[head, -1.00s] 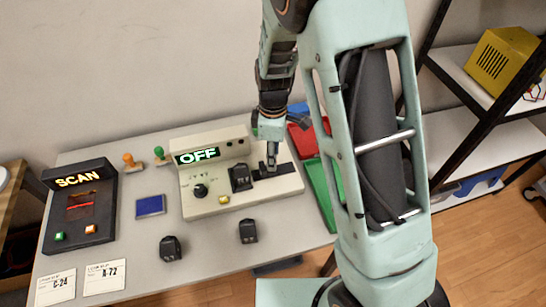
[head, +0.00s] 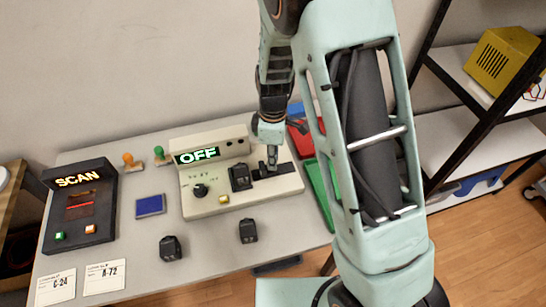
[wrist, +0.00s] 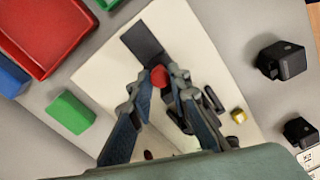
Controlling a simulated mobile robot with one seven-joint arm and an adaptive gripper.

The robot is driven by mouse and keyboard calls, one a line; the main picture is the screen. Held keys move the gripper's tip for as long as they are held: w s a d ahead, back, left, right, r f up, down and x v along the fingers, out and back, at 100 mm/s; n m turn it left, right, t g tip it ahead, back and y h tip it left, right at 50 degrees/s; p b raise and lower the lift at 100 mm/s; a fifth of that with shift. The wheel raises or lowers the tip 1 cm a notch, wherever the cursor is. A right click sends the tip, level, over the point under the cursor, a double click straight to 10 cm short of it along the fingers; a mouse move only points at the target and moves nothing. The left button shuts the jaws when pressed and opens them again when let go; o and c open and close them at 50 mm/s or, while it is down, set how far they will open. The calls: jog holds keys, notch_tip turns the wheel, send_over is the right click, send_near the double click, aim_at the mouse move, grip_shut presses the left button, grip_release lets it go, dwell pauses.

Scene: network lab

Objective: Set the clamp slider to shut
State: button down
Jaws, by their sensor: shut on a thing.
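The cream control panel (head: 230,205) stands on the table with a lit OFF display (head: 197,155). Its dark slider track (head: 287,168) is at the panel's right part, next to a black block (head: 240,178). My gripper (head: 271,167) reaches down onto the track from above. In the wrist view my gripper (wrist: 160,88) is shut on a small red slider knob (wrist: 158,76), between its fingertips. The dark track plate (wrist: 141,40) shows beyond the knob. The rest of the track is hidden by my fingers.
A black SCAN box (head: 80,205) stands at the left. Two loose black modules (head: 170,248) (head: 248,230) lie in front of the panel. A red tray (head: 301,140) and a green tray (head: 318,180) lie at the right. A knob (head: 200,190) and yellow button (head: 223,199) are on the panel.

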aim_at(261, 165)
jog(key=shift+s+a, duration=0.25)
jog(key=shift+a, duration=0.55)
jog(key=shift+s+a, duration=0.2)
jog(key=shift+a, duration=0.6)
jog(key=c, duration=1.8)
grip_release()
jog(key=shift+a, duration=0.1)
jog(key=shift+r, duration=0.15)
notch_tip(261, 165, up, 12)
jog(key=shift+f, duration=0.1)
